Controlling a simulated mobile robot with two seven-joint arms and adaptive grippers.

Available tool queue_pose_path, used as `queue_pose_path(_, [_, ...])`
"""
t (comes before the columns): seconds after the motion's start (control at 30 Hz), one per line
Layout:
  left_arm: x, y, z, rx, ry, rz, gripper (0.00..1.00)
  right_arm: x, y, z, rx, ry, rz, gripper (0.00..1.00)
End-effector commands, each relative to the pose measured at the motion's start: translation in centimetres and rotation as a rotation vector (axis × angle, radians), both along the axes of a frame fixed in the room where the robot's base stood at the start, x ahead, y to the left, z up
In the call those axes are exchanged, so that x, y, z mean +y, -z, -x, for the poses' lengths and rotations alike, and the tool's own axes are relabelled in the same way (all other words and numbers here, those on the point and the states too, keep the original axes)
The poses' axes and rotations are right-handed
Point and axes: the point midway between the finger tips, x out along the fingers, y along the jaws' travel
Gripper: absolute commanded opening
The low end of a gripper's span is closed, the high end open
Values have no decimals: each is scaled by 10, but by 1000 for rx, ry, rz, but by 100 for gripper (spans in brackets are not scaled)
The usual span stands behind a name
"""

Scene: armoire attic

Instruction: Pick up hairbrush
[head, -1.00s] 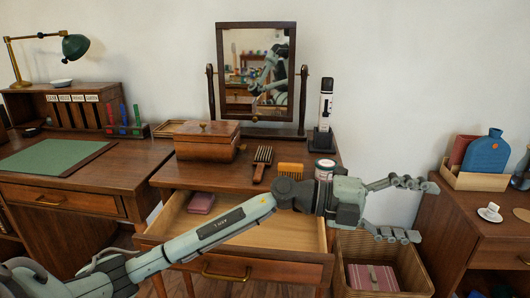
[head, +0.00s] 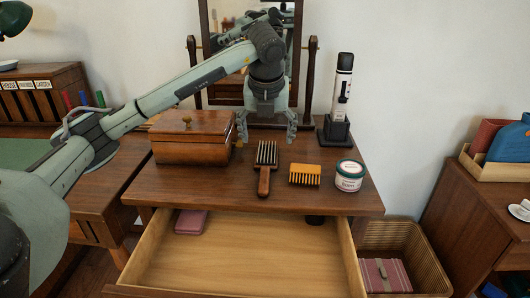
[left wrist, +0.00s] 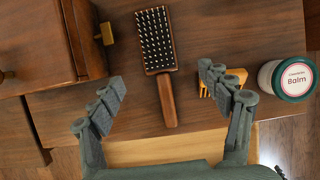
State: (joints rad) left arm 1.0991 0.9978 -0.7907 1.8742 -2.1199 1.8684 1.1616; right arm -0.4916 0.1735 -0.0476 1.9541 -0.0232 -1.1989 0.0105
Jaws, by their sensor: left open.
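The hairbrush (head: 265,166) lies bristles up on the dresser top (head: 215,194), with its wooden handle toward the front edge. It also shows in the left wrist view (left wrist: 157,50), its handle lying between the two spread fingers. My left gripper (head: 266,134) is open and empty, pointing down above and a little behind the hairbrush in the head view. In the left wrist view the fingers (left wrist: 165,92) stand on either side of the handle and do not appear to touch it. My right gripper is not in view.
A wooden box (head: 192,138) stands left of the brush. An orange comb (head: 305,174) and a balm jar (head: 349,176) are on its right. A black-and-white device (head: 342,98) and a mirror (head: 203,75) stand behind. The open drawer (head: 250,262) below holds a pink item (head: 191,221).

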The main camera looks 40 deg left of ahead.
Motion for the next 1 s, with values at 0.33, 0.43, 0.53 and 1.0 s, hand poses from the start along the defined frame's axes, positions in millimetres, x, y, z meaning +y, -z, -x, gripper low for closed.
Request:
queue_pose_path(0.33, [3, 29, -8, 7, 10, 7, 78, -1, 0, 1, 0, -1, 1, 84])
queue_pose_path(0.43, [7, 39, -10, 7, 9, 8, 78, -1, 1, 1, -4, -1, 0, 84])
queue_pose_path(0.53, [12, 55, -13, 8, 10, 8, 78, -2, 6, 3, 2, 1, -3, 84])
queue_pose_path(1.0, [15, 77, -21, 4, 13, 10, 75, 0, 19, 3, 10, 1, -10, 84])
